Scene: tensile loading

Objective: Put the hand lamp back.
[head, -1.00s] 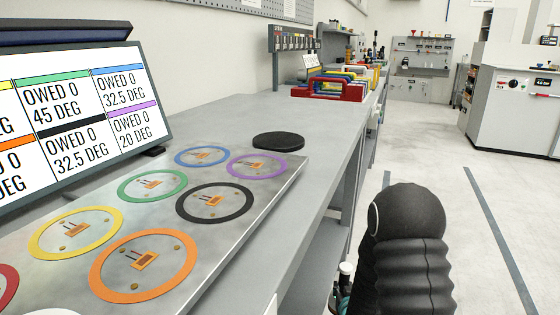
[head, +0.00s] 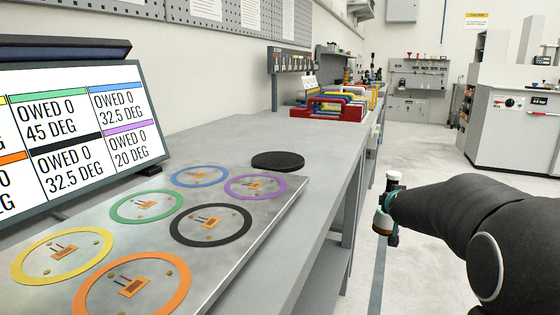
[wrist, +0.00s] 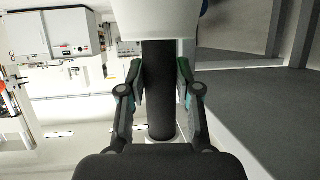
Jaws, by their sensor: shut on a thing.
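My gripper (head: 386,206) is at the end of my dark arm, over the aisle to the right of the long grey bench. In the wrist view my gripper (wrist: 161,75) is shut on the hand lamp's dark cylindrical handle (wrist: 160,105), one finger on each side. The lamp's wide pale end (wrist: 152,18) fills the top of that view.
The bench carries a metal plate with coloured rings (head: 210,223), a black round disc (head: 278,161), a screen (head: 75,130) and red, yellow and blue frames (head: 335,108) farther back. A white cabinet (head: 510,130) stands back right. The aisle floor (head: 420,155) between is open.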

